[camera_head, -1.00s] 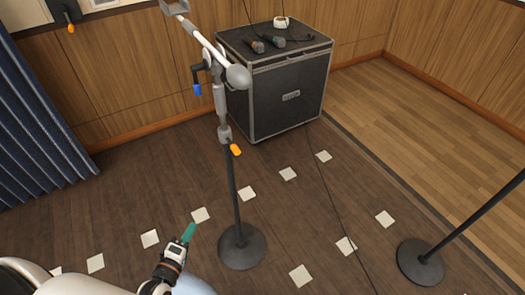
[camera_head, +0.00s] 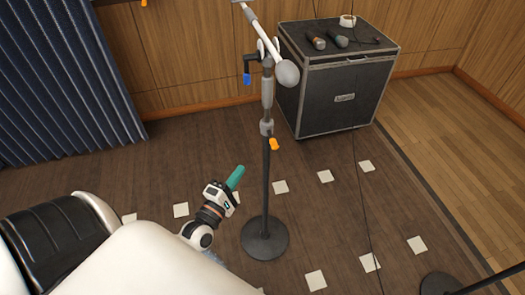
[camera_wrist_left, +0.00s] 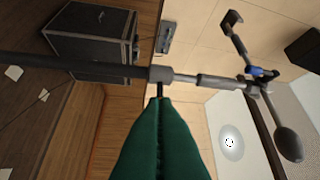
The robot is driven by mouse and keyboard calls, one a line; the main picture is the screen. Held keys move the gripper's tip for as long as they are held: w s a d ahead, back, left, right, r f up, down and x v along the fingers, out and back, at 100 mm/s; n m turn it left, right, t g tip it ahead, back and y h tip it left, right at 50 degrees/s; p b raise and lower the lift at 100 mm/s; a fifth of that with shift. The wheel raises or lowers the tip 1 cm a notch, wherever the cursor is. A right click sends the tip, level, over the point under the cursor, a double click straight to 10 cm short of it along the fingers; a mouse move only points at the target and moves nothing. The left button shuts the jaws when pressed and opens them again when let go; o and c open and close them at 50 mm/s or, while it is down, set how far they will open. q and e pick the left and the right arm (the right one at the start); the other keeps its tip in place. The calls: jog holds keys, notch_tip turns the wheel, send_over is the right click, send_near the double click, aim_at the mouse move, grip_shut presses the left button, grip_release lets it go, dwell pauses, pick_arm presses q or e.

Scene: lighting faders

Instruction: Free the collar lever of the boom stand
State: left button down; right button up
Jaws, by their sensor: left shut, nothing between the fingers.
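The boom stand (camera_head: 266,185) is upright on a round black base, its grey collar (camera_head: 266,128) partway up the pole. The orange collar lever (camera_head: 273,144) sticks out to the lower right of the collar. In the left wrist view the collar (camera_wrist_left: 160,74) lies just beyond my fingertips, and a short dark stem shows under it; the lever's orange part is hidden there. My left gripper (camera_head: 236,177) has green fingers, shut and empty, left of the pole and below the collar, apart from both in the head view. My right gripper is out of view.
A blue lever (camera_head: 247,79) and the boom's rounded counterweight (camera_head: 287,73) are higher on the stand. A black case (camera_head: 340,98) with microphones on top stands behind. A second stand's base (camera_head: 440,285) is at the lower right. Floor around the boom stand is clear.

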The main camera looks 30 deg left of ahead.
aim_at(272, 140)
pick_arm(q)
jog(key=w+d+r+p, duration=0.1)
jog(key=w+d+p, duration=0.1)
jog(key=w, duration=0.7)
jog(key=shift+w+r, duration=0.2)
jog(key=shift+r, duration=0.15)
jog(key=shift+w+n+y, duration=0.1)
jog(key=shift+n+y, duration=0.2)
